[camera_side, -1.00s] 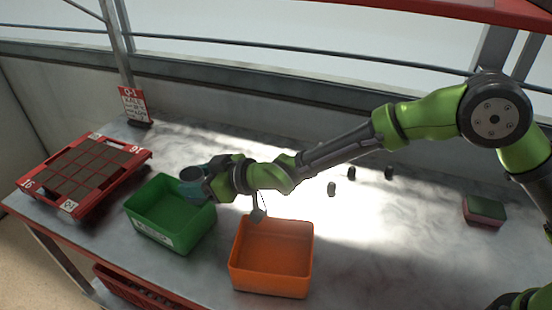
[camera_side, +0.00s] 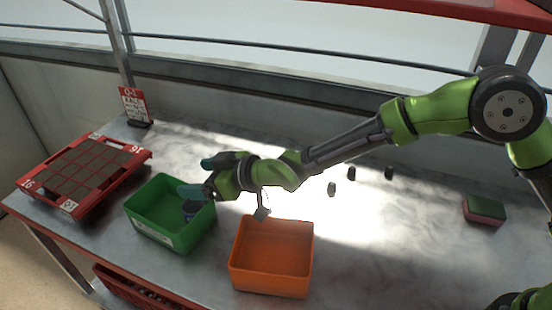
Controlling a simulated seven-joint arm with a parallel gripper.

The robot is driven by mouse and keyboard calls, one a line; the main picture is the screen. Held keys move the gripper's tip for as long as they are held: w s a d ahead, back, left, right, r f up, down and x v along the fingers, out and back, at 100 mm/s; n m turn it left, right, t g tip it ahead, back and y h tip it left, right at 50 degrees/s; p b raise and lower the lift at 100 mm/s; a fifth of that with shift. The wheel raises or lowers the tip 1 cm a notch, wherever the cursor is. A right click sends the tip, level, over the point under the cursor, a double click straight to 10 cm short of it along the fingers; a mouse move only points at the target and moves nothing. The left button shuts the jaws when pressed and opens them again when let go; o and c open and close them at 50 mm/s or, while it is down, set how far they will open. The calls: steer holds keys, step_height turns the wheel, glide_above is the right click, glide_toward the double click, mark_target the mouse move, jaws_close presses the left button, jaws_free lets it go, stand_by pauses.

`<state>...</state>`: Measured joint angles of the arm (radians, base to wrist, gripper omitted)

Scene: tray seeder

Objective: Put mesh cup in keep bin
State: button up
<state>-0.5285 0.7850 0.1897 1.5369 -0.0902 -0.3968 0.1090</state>
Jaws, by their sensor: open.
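The mesh cup (camera_side: 190,211), small and dark, is inside the green bin (camera_side: 158,236), near its right wall. Which bin is the keep bin cannot be told from a readable label; the green one has a white label on its front. My gripper (camera_side: 197,177) is open above the right rear rim of the green bin, its teal fingertips spread. The cup sits below the fingers, apart from them. The cup's lower part is partly hidden by the gripper and bin.
An orange bin (camera_side: 270,284) stands empty right of the green bin. A red seed tray (camera_side: 110,181) is at the left, with a sign (camera_side: 134,104) behind it. Several small dark pieces (camera_side: 351,173) and a green-topped sponge (camera_side: 484,209) lie to the right.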

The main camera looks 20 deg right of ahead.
steer(key=s+d+r+m+h, duration=0.2)
steer(key=s+d+r, duration=0.2)
steer(key=d, duration=0.6)
steer(key=s+d+r+m+h, duration=0.2)
steer(key=s+d+r, duration=0.2)
steer(key=d, duration=0.5)
steer(key=s+d+r+m+h, duration=0.2)
steer(key=s+d+r+m, duration=0.15)
steer(key=d, duration=0.65)
steer(key=s+d+m+g, duration=0.1)
steer(key=s+d+m, duration=0.1)
steer(key=s+d, duration=0.3)
steer(key=s+d+m+g+h, duration=0.1)
steer(key=s+d+m, duration=0.2)
steer(key=s, duration=0.8)
steer(key=shift+s+d+r+h, duration=0.15)
steer(key=shift+d+r+h, duration=0.2)
steer(key=shift+d, duration=0.9)
